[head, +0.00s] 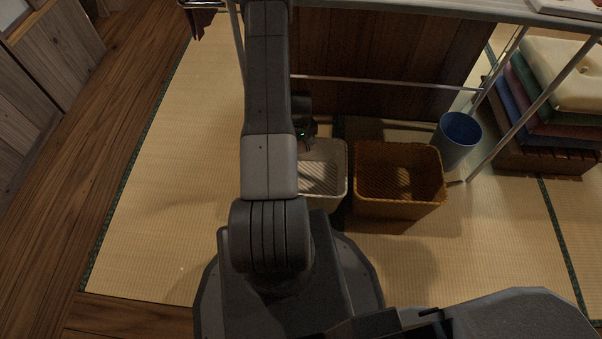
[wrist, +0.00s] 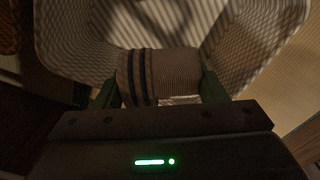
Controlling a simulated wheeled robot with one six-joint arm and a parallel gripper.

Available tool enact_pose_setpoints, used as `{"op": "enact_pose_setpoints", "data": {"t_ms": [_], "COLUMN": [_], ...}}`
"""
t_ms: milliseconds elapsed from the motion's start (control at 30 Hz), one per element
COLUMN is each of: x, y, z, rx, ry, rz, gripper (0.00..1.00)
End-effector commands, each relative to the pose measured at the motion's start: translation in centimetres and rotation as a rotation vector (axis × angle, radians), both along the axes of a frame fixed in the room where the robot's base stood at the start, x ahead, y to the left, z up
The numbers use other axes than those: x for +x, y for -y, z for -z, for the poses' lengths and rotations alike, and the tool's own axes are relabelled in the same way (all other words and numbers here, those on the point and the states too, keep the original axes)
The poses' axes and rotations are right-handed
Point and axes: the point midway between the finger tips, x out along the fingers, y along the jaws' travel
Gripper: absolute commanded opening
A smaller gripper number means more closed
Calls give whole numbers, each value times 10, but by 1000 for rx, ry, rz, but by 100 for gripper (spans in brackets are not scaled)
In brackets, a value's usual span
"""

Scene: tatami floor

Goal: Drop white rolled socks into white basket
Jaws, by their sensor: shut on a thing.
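The white basket (head: 324,202) stands on the tatami in the head view, partly hidden behind my arm. Its wide, empty-looking interior and woven walls (wrist: 262,38) fill the top of the wrist view. My gripper (wrist: 160,88) is shut on rolled socks (wrist: 175,64), a ribbed pale roll that looks greyish brown in the shade, with dark stripes at its left end. The roll is held between the two fingers over the white basket's opening. In the head view my gripper (head: 308,130) is mostly hidden behind my arm, at the basket's far side, and the socks cannot be seen.
A brown wicker basket (head: 393,208) stands just right of the white one. A blue bin (head: 459,139) is farther right, near a rack's metal legs. Stacked cushions (head: 560,75) lie at the far right. A wooden panel (head: 390,55) stands behind. Open tatami (head: 165,200) lies left.

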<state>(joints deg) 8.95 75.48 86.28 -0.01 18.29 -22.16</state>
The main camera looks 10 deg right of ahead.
Motion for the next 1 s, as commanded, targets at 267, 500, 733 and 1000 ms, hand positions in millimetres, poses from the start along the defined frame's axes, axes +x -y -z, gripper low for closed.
{"op": "enact_pose_setpoints", "data": {"t_ms": [267,500,733,1000], "x": [-9,-9,-9,-9], "y": [6,6,6,6], "z": [17,41,66,72], "rx": [-1,0,0,-1], "ry": [1,0,0,1], "rz": [-14,-14,-13,-13], "gripper": [43,43,43,43]}}
